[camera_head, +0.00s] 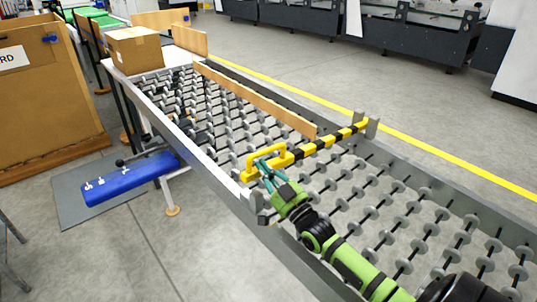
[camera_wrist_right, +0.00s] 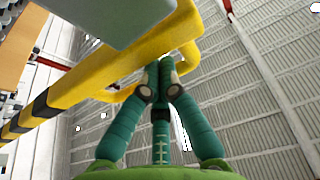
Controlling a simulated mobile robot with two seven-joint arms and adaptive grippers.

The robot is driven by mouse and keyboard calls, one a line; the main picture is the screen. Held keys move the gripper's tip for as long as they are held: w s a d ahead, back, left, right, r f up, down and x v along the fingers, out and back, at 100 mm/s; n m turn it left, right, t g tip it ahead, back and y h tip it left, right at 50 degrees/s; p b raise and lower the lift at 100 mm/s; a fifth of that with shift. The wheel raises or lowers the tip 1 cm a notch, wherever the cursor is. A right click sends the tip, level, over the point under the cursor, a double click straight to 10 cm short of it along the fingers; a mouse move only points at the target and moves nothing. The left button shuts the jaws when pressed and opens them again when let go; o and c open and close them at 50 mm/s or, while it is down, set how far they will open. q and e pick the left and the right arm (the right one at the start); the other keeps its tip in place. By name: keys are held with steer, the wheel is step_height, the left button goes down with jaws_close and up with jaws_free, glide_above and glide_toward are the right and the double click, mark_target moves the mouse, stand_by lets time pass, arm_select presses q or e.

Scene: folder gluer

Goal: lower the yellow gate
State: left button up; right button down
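The yellow gate (camera_head: 327,142) is a yellow and black striped bar across the roller conveyor. Its far end is at a grey post (camera_head: 371,127) on the far rail. Its near end has a yellow loop handle (camera_head: 250,176) close to the near rail, above and beside a grey bracket (camera_head: 261,207). The bar looks nearly level; I cannot tell whether it touches the bracket. My right gripper (camera_head: 262,172) has its teal fingers at the handle. In the right wrist view the fingers draw together at the yellow handle (camera_wrist_right: 188,30) and appear shut on it. My left gripper is not in view.
The conveyor's skate wheels (camera_head: 205,108) run beneath the bar, with a wooden guide board (camera_head: 255,98) along them. A cardboard box (camera_head: 134,50) stands at the far left end.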

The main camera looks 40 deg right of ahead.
steer(key=shift+r, duration=0.1)
steer(key=s+f, duration=0.1)
steer(key=s, duration=1.6)
step_height(320, 180, up, 11)
steer(key=g+p, duration=0.4)
steer(key=p, duration=1)
glide_above(264, 150)
steer(key=s+a, duration=0.1)
steer(key=s, duration=0.3)
steer(key=shift+w+a+f, duration=0.15)
steer(key=shift+w+f, duration=0.05)
steer(key=shift+f, duration=0.45)
steer(key=shift+w+a+f, duration=0.1)
steer(key=shift+w+f, duration=0.1)
steer(key=shift+f, duration=0.5)
steer(key=shift+w+a+f, duration=0.15)
steer(key=shift+w+f, duration=0.05)
steer(key=shift+f, duration=0.45)
